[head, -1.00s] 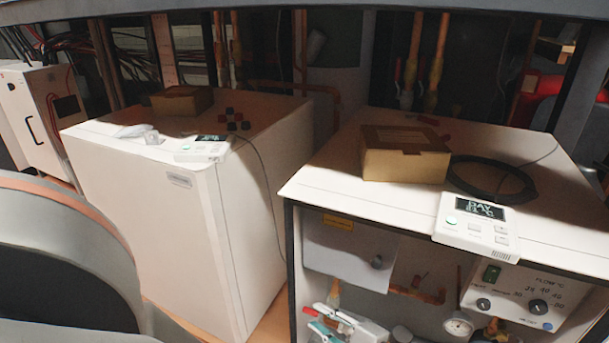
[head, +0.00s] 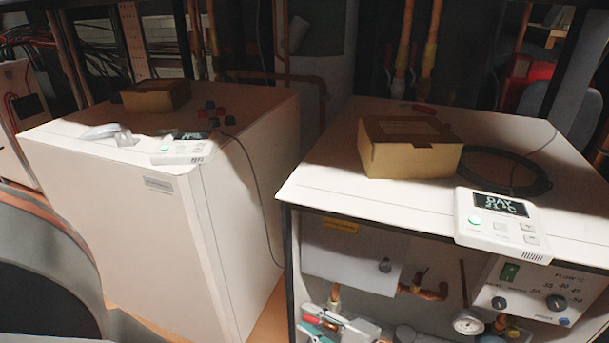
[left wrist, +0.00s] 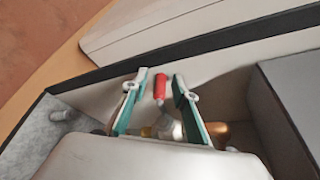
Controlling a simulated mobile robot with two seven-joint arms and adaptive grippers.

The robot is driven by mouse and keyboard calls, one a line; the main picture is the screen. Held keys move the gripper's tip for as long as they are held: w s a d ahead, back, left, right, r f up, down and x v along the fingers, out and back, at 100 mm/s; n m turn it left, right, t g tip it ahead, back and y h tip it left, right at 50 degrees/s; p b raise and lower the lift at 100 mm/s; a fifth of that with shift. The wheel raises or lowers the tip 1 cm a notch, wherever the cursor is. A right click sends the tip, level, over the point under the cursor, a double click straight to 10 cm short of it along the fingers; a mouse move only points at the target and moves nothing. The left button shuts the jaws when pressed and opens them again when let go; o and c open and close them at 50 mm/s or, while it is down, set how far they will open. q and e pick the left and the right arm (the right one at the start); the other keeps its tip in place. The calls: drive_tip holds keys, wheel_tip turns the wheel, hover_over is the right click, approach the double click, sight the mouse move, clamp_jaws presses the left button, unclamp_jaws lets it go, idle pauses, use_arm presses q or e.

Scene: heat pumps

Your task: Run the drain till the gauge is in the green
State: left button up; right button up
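The pressure gauge (head: 467,322), a small round white dial, sits low inside the open front of the right heat pump. Its needle and any green band are too small to read. A red handle (head: 310,309), probably the drain's, shows at the lower left of that opening. My left gripper (head: 318,321), with teal finger pads, is at this handle. In the left wrist view the red handle (left wrist: 160,86) stands between the two open fingers, with gaps on both sides. The valve body below is partly hidden by the gripper. My right gripper is not in view.
The right heat pump (head: 340,205) carries a cardboard box (head: 405,160), a black cable coil and a thermostat (head: 497,218) at its front edge. A control panel (head: 535,290) is above right of the gauge. A closed white unit (head: 110,210) stands left.

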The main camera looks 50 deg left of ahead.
use_arm(q)
drive_tip(key=shift+a, duration=0.15)
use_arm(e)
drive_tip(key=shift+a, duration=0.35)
use_arm(q)
clamp_jaws()
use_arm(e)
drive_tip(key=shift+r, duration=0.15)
